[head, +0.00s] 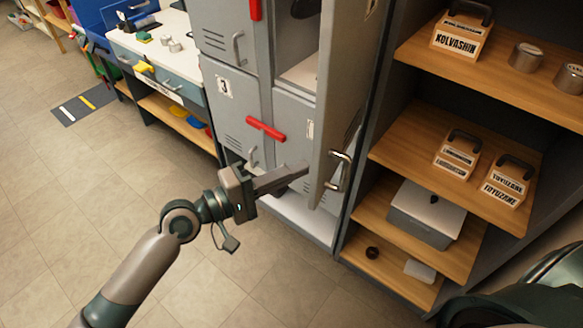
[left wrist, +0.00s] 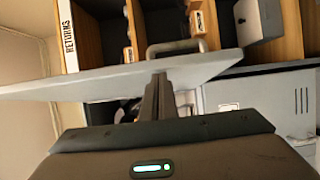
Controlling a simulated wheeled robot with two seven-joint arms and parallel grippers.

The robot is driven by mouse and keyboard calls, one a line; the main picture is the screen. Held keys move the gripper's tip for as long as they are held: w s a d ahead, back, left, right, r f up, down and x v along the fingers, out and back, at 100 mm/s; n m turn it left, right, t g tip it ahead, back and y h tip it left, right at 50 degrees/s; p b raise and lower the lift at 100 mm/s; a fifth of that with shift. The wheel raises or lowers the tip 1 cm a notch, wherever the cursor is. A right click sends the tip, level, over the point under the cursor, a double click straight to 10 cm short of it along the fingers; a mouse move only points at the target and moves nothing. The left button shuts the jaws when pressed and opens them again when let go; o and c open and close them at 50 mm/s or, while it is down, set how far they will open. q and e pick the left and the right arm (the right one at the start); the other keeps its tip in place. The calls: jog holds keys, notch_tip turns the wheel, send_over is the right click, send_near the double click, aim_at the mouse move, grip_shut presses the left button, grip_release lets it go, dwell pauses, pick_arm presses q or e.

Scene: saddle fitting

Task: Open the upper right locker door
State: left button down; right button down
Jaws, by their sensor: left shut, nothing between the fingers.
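The upper right locker door (head: 340,75) is grey and stands swung outward at the right of the locker block, with its silver handle (head: 340,171) on the outer face. The open compartment (head: 300,75) shows behind it, with a dark object partly seen at the top. My left gripper (head: 303,170) is shut and empty, its fingertips at the door's inner side near the lower part. In the left wrist view the shut fingers (left wrist: 158,82) reach up to the door panel (left wrist: 80,83), with the handle (left wrist: 178,47) beyond it. Contact is hard to tell. My right gripper is out of view.
Other grey locker doors, including number 3 (head: 228,92), are shut; a red bar (head: 265,128) lies across the lower fronts. A wooden shelf unit (head: 480,90) with labelled blocks and tins stands right of the door. A workbench (head: 160,65) stands left. The floor in front is clear.

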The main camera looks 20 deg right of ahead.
pick_arm(q)
jog(key=s+a+b, duration=0.1)
jog(key=a+b, duration=0.2)
jog(key=a, duration=0.4)
jog(key=shift+a, duration=0.25)
jog(key=shift+s, duration=0.1)
dwell(0.4)
